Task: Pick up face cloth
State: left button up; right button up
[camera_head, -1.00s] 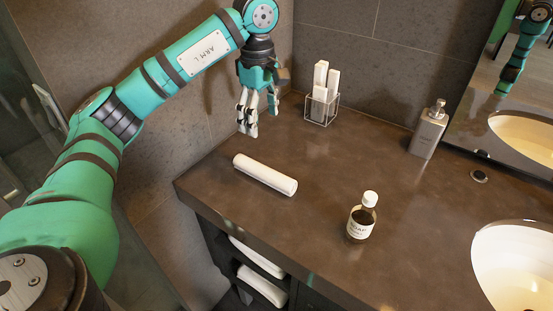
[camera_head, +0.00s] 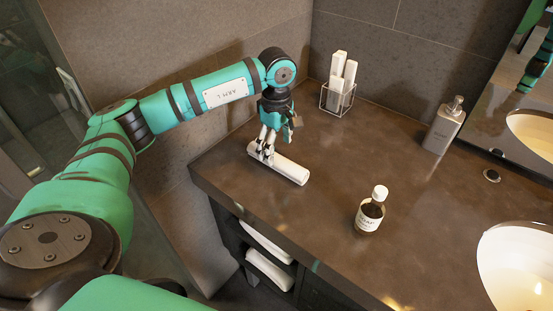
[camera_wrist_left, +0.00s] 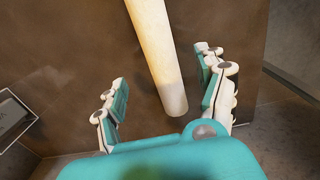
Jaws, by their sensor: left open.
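The face cloth (camera_head: 288,169) is a white roll lying on the brown counter. My left gripper (camera_head: 266,154) is at the roll's far left end, pointing down, with its fingers over that end in the head view. In the left wrist view the left gripper (camera_wrist_left: 168,100) is open, and the end of the face cloth (camera_wrist_left: 160,55) lies between its spread fingers, with a gap on both sides. The cloth's far left end is partly hidden by the fingers in the head view. My right gripper does not show.
A small brown bottle with a white cap (camera_head: 369,211) stands right of the cloth. A soap dispenser (camera_head: 443,128) and a sink (camera_head: 515,268) are farther right. Folded towels (camera_head: 268,268) lie on a shelf below.

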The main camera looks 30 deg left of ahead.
aim_at(277, 155)
pick_arm(q)
jog(key=f, duration=0.2)
jog(key=f+p, duration=0.1)
jog(key=shift+s+d+f, duration=0.2)
jog(key=shift+s+f, duration=0.15)
jog(key=shift+f, duration=0.35)
jog(key=c, duration=1.2)
jog(key=shift+o, duration=0.2)
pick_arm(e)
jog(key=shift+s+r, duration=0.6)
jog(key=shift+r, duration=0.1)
pick_arm(q)
jog(key=shift+r, duration=0.15)
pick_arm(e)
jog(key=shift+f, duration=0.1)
